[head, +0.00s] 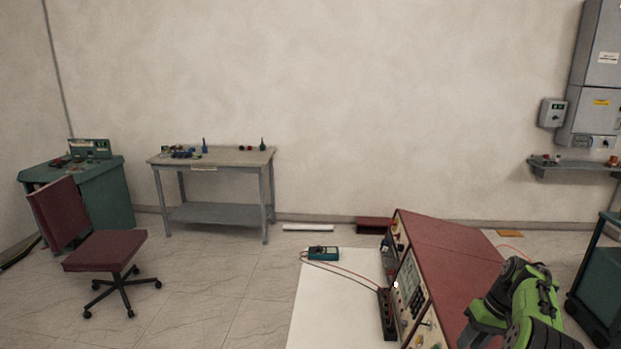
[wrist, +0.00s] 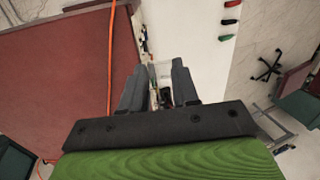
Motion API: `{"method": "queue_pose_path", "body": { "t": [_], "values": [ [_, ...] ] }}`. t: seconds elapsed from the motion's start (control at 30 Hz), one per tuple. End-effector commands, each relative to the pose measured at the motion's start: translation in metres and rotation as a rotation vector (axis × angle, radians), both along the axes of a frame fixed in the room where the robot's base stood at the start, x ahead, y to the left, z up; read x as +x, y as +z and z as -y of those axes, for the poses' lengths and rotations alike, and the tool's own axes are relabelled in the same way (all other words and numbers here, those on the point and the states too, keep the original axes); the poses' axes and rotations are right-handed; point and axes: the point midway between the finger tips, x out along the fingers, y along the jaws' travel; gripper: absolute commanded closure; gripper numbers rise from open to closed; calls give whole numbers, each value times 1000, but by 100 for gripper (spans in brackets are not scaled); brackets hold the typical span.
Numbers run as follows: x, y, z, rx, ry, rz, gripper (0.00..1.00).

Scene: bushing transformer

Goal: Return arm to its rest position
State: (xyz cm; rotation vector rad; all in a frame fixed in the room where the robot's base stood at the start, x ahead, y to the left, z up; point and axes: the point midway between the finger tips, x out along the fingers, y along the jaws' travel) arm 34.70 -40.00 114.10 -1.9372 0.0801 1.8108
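My arm shows at the lower right of the head view, its green and black wrist (head: 535,300) folded beside the red-topped test console (head: 450,250). My gripper shows in the wrist view (wrist: 159,68) as two grey fingers standing apart with an open gap. Nothing is held between them; the white surface and small dark parts of the console front show through the gap. In the head view the fingers are dark and partly cut off by the lower edge. The console's red top also shows at the left of the wrist view (wrist: 60,80).
A teal multimeter (head: 323,253) with leads lies on the white surface (head: 335,300) left of the console. A red chair (head: 105,250), a green desk (head: 105,190) and a grey workbench (head: 215,160) stand at the left. A dark teal cabinet (head: 600,275) stands close at the right.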

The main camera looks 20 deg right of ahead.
Motion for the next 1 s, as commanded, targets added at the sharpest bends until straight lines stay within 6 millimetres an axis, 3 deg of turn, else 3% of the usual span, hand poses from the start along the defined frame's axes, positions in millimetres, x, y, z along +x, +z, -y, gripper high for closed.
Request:
{"method": "queue_pose_path", "body": {
  "t": [0.17,0.37,0.47,0.57,0.67,0.8,0.9,1.0],
  "values": [
    [20,26,-29,-46,43,-8,70],
    [42,67,-85,-125,104,-9,70],
    [48,91,-126,-176,142,-3,70],
    [45,118,-180,-242,182,17,70],
    [26,142,-243,-315,220,59,70],
    [-24,156,-317,-388,254,147,70],
    [-70,150,-356,-416,272,229,70],
    [-114,134,-382,-418,288,313,70]
  ]
}}
